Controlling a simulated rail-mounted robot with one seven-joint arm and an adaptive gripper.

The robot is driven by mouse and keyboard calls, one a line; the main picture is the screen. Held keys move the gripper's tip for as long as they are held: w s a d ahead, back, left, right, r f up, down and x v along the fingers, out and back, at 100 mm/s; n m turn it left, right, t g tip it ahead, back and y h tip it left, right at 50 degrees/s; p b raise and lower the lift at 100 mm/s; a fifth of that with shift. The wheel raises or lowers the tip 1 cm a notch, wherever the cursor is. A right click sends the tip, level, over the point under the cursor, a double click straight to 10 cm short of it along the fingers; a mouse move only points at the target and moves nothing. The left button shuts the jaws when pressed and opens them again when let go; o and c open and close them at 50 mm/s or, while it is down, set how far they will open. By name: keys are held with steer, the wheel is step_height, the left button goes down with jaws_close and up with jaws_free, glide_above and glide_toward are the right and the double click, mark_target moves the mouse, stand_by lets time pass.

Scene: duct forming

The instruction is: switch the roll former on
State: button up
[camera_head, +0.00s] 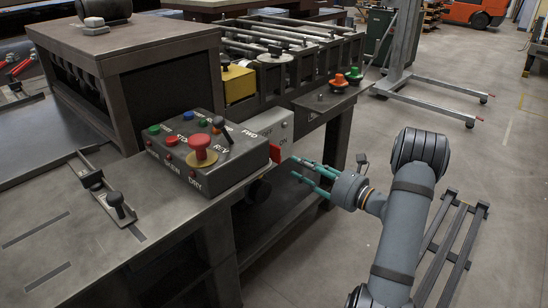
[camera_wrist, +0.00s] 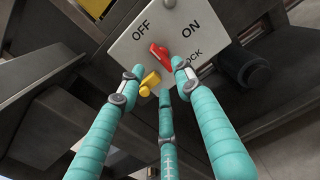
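The switch box is a pale grey plate (camera_wrist: 200,22) marked OFF, ON and LOCK. In the head view its box (camera_head: 283,124) is on the machine's side, partly behind the control box. A red switch handle (camera_wrist: 160,57) sits on the plate, its upper end tilted toward OFF; it also shows in the head view (camera_head: 275,154). A yellow tab (camera_wrist: 150,80) is just below it. My gripper (camera_head: 303,170) has three teal fingers, spread apart and empty, facing the plate. In the wrist view the fingertips (camera_wrist: 157,76) are around and below the red handle; contact cannot be told.
A dark control box (camera_head: 215,165) with a red mushroom button (camera_head: 201,148) stands on the bench, left of the switch box. A black round knob (camera_wrist: 250,72) sticks out right of the plate. The rollers (camera_head: 270,40) are behind. Open floor (camera_head: 500,170) lies to the right.

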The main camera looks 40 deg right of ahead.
mark_target(280, 157)
steer(key=w, duration=0.3)
steer(key=w+a, duration=0.1)
steer(key=w, duration=0.2)
steer(key=w+a, duration=0.1)
steer(key=w, duration=0.2)
steer(key=shift+w, duration=0.15)
jaws_close()
